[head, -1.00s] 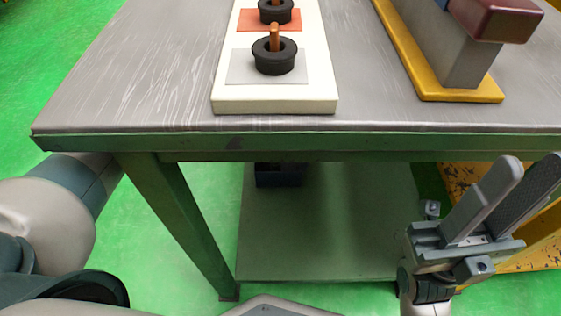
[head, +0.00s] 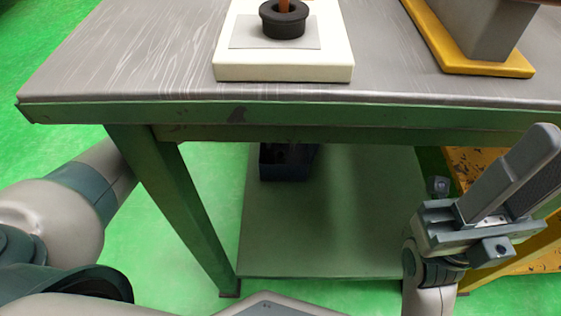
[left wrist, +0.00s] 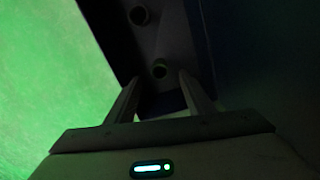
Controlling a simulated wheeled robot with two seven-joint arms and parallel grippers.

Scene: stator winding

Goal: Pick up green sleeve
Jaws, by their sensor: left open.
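Two small round tube ends show in the left wrist view in a dark bluish bin: an upper one (left wrist: 139,15) and a lower one (left wrist: 159,68). The light is too dim to tell whether either is the green sleeve. My left gripper (left wrist: 160,82) is open in that view, its fingertips spread on either side below the lower tube. I see no contact. In the head view my left arm comes in from the left and its gripper is hidden. My right gripper (head: 546,155) is at the right, fingers apart and empty.
A table with a grey top (head: 140,60) and green legs stands ahead. A white board (head: 285,72) carries a black ring (head: 284,22) on a peg. A yellow-based fixture (head: 485,65) stands right. A dark blue bin (head: 285,170) sits on the lower shelf (head: 340,235).

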